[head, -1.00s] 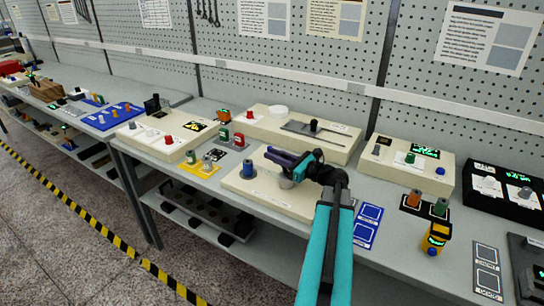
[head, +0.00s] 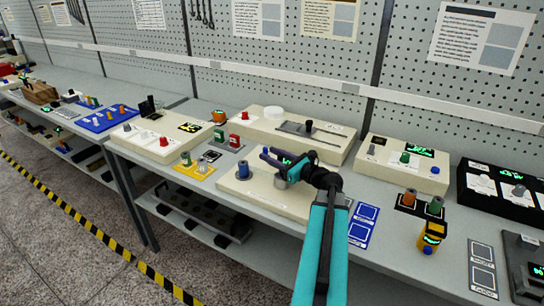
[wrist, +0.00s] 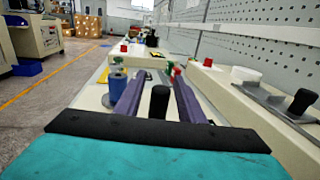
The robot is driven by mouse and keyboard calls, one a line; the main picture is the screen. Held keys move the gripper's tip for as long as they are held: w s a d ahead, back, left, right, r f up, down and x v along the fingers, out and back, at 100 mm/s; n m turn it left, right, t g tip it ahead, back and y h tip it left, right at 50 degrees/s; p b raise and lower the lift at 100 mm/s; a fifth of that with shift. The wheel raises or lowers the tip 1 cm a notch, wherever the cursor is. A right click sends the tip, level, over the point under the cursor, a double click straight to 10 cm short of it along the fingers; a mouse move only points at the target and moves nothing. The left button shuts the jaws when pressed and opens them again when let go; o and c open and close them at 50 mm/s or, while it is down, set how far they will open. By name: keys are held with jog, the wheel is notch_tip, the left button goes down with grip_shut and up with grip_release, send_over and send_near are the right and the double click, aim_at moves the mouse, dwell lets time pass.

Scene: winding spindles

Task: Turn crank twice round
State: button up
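A cream winding unit (head: 262,203) lies on the bench, with a blue spool (head: 243,172) upright at its left end; the spool also shows in the wrist view (wrist: 118,92). My gripper (head: 268,156) is over the unit, right of the spool. In the wrist view its purple fingers (wrist: 150,82) are spread, with an upright black knob (wrist: 159,103), likely the crank's handle, between them. Gaps show on both sides of the knob. A grey cylinder (head: 281,184) is below the fingers in the head view. The crank arm is hidden.
Behind is a cream slider unit (head: 270,125) with a black knob and white disc. Red and green pieces (head: 236,141) stand behind left. A blue label card (head: 364,222) lies to the right, and a yellow device (head: 432,235) stands farther right.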

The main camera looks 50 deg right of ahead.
jog(key=s, duration=0.4)
jog(key=s+b, duration=0.1)
jog(key=s, duration=0.2)
jog(key=s+b, duration=0.1)
jog(key=s, duration=0.3)
jog(key=shift+s+d, duration=0.35)
jog(key=shift+s+d+b, duration=0.1)
jog(key=shift+s+b, duration=0.2)
jog(key=shift+s, duration=0.75)
